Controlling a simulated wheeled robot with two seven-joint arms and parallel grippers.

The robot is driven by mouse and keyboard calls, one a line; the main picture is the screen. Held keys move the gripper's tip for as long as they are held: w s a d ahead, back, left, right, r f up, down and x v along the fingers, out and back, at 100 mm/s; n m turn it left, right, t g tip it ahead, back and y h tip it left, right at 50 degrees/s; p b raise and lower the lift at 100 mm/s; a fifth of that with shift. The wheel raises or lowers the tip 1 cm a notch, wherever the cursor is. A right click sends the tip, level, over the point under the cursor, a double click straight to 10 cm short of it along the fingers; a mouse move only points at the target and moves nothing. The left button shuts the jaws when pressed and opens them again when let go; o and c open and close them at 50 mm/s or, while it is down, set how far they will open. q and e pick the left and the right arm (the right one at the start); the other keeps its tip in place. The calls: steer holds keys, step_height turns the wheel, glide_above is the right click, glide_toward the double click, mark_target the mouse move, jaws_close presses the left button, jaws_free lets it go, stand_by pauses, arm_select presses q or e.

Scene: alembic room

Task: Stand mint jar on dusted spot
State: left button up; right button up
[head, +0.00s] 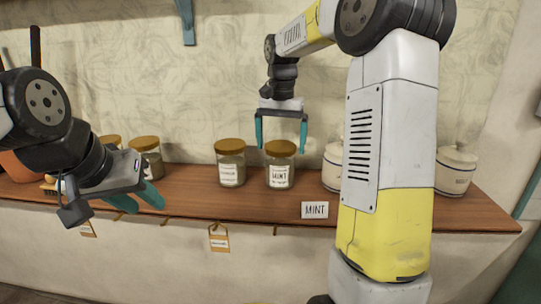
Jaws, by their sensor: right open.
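The mint jar (280,176) is clear glass with a gold-brown lid and a white label reading MINT. It stands upright on the wooden shelf, right of a similar jar. My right gripper (281,146) points down at the mint jar, its teal fingers apart with the lid between or just behind their tips; contact cannot be told. My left gripper (137,199) is at the left, by the shelf's front edge, its fingers apart and nothing between them. A MINT card (315,210) is on the shelf's front edge. I cannot make out a dusted spot.
A similar labelled jar (230,164) stands just left of the mint jar. More gold-lidded jars (147,158) stand further left. White lidded crocks (455,172) stand at the right, one partly behind my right arm. Tags (219,240) hang below the shelf (190,205).

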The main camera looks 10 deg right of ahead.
step_height(320, 180, up, 7)
steer(key=shift+f, duration=0.1)
steer(key=shift+n+t, duration=0.6)
steer(key=s, duration=0.1)
steer(key=s+r, duration=0.1)
steer(key=s, duration=0.1)
steer(key=s+r, duration=0.1)
steer(key=shift+s+a, duration=0.15)
steer(key=shift+s, duration=0.05)
steer(key=s+a+f+n+t+y, duration=0.1)
steer(key=s+f+n+t, duration=0.1)
steer(key=s, duration=0.8)
steer(key=s+a+f+n+t+y, duration=0.1)
steer(key=s+f, duration=0.4)
steer(key=s, duration=0.5)
steer(key=shift+f+n+t, duration=0.15)
steer(key=shift+n+t, duration=0.75)
steer(key=shift+t, duration=0.1)
